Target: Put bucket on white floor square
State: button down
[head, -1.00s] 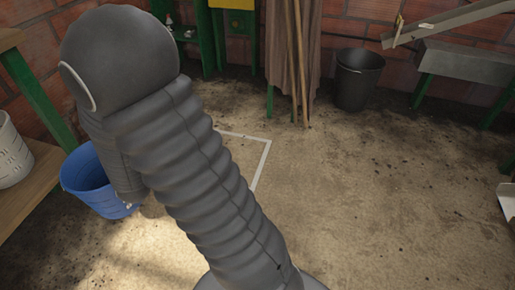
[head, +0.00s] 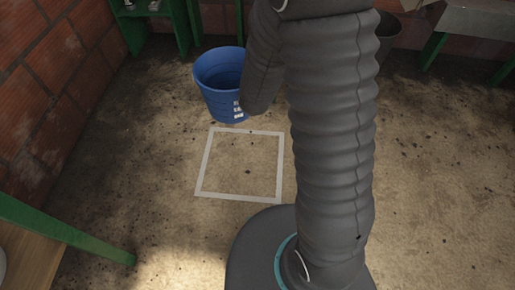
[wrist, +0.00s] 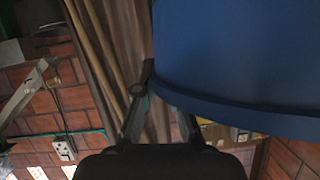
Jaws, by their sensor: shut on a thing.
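The blue bucket (head: 220,88) is upright in the head view, its image just above the far edge of the white floor square (head: 242,165). I cannot tell how high it is above the floor. The square is an empty taped outline, and all of it shows. In the wrist view the bucket (wrist: 245,55) fills the upper right, with its rim crossing the picture. My gripper (wrist: 160,95) is shut on the bucket at its rim. In the head view my arm hides the gripper.
A black bucket (head: 388,38) stands at the back, partly behind my arm. A green-legged wooden table (head: 40,250) is at the lower left. Green furniture (head: 160,22) stands at the back left. The floor around the square is clear.

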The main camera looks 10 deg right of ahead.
jog(key=w+d+f+n+y+b, duration=0.3)
jog(key=w+d+f+n+y, duration=0.1)
jog(key=w+f+n+y, duration=0.3)
jog(key=s+d+f+n+g+y+b, duration=0.1)
jog(key=s+d+f+n+g+y, duration=0.15)
jog(key=f, duration=0.45)
jog(key=s+d+f+n+g+y+b, duration=0.1)
jog(key=s+d+f+n+g+y, duration=0.2)
jog(key=f, duration=0.4)
jog(key=w+a+f+t+y+b, duration=0.1)
jog(key=w+a+f+b, duration=0.2)
jog(key=a+f, duration=0.7)
jog(key=shift+w+f, duration=0.35)
jog(key=shift+f, duration=0.45)
jog(key=c, duration=1.3)
grip_release()
